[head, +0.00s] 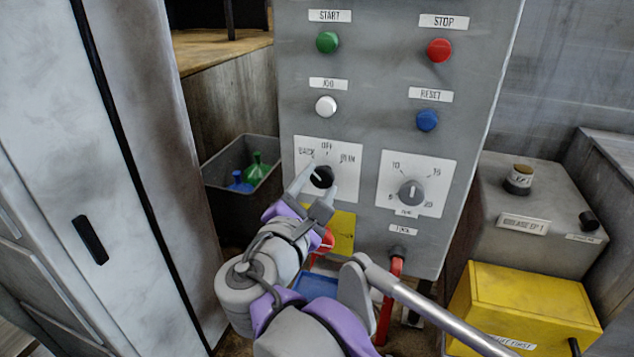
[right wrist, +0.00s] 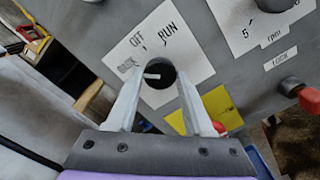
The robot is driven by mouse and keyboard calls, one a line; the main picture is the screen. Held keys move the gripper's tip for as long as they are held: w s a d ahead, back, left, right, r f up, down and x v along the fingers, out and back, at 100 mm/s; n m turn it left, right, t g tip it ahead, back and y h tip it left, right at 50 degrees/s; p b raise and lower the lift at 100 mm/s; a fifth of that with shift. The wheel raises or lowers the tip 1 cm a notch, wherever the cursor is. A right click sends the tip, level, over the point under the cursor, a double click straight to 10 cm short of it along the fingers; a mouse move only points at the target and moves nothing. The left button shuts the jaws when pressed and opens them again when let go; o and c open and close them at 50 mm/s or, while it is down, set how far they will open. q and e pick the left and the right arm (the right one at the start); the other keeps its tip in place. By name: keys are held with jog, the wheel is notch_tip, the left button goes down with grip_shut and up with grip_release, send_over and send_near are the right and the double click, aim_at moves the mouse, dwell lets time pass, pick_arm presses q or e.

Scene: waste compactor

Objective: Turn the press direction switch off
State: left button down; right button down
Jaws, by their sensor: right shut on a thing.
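The press direction switch is a black round knob (head: 322,176) with a white pointer mark, on a white plate (head: 345,160) lettered BACK, OFF and RUN. The pointer is turned left, toward BACK. The knob also shows in the right wrist view (right wrist: 155,73), its pointer again to the left. My right gripper (head: 316,189) has one finger on each side of the knob and is shut on it. In the right wrist view its fingers (right wrist: 158,84) flank the knob's lower part. My left gripper is not in view.
Green START (head: 327,42), red STOP (head: 439,50), white JOG (head: 326,106) and blue RESET (head: 427,120) buttons are above. A red lock handle (head: 388,300) hangs below. A yellow box (head: 520,305) stands right.

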jog(key=m+p, duration=0.1)
jog(key=m, duration=0.1)
jog(key=m+p, duration=0.4)
jog(key=m, duration=0.1)
jog(key=shift+r, duration=0.25)
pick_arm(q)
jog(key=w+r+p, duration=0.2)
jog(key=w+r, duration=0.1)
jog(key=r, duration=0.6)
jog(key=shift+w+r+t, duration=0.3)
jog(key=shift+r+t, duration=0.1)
pick_arm(e)
jog(key=shift+f+m, duration=0.15)
jog(key=shift+m, duration=1.05)
jog(key=shift+c, duration=1.5)
grip_release()
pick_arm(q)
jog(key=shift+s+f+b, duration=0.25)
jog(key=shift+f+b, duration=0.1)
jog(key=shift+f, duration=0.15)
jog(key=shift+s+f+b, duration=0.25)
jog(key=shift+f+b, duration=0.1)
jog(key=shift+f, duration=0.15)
pick_arm(e)
jog(key=v, duration=1)
jog(key=shift+s+a, duration=0.15)
jog(key=shift+s, duration=0.25)
